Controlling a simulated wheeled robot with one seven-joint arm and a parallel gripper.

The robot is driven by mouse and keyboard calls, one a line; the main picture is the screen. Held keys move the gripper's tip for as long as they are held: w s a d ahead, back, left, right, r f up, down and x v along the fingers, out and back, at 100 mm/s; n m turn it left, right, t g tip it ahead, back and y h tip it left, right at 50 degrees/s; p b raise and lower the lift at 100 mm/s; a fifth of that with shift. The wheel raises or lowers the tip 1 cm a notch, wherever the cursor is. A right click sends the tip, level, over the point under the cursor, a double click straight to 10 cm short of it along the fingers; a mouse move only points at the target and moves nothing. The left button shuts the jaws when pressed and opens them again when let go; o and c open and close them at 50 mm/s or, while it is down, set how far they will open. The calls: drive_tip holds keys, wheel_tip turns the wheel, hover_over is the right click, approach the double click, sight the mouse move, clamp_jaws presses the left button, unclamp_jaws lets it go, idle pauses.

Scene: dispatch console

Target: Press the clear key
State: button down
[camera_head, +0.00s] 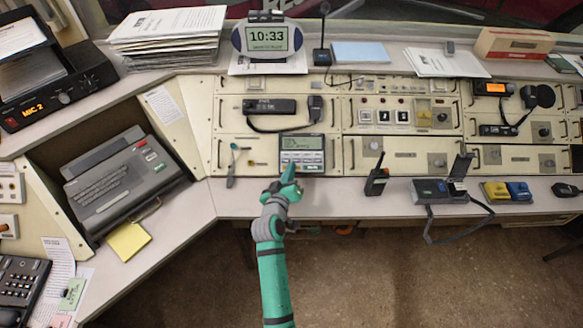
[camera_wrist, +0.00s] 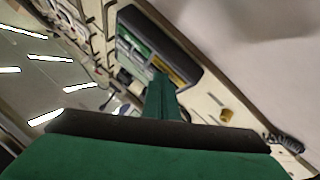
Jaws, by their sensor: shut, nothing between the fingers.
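A small grey panel (camera_head: 302,149) with a greenish screen and rows of pale and green keys is set in the lower middle of the console front. The key labels are too small to read, so I cannot tell which one is the clear key. My gripper (camera_head: 289,176) is shut and empty, its tip at the panel's lower left edge and covering part of it. In the wrist view the shut fingers (camera_wrist: 160,92) point at the panel (camera_wrist: 128,36), where a green screen and a yellow strip show. I cannot tell whether the tip touches a key.
A handheld radio (camera_head: 376,180) stands right of the panel on the desk ledge. A grey device with a cable (camera_head: 432,190) lies further right. A corded handset (camera_head: 268,106) hangs above the panel. A bulky grey machine (camera_head: 125,185) sits at left. The ledge just right of my gripper is clear.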

drive_tip(key=shift+s+r, duration=0.4)
drive_tip(key=shift+r, duration=0.2)
drive_tip(key=shift+s+r, duration=0.45)
drive_tip(key=shift+r, duration=0.25)
drive_tip(key=shift+s+r, duration=0.45)
drive_tip(key=shift+r, duration=0.25)
drive_tip(key=shift+s+r, duration=0.45)
drive_tip(key=shift+r, duration=0.25)
wheel_tip(320, 180, up, 8)
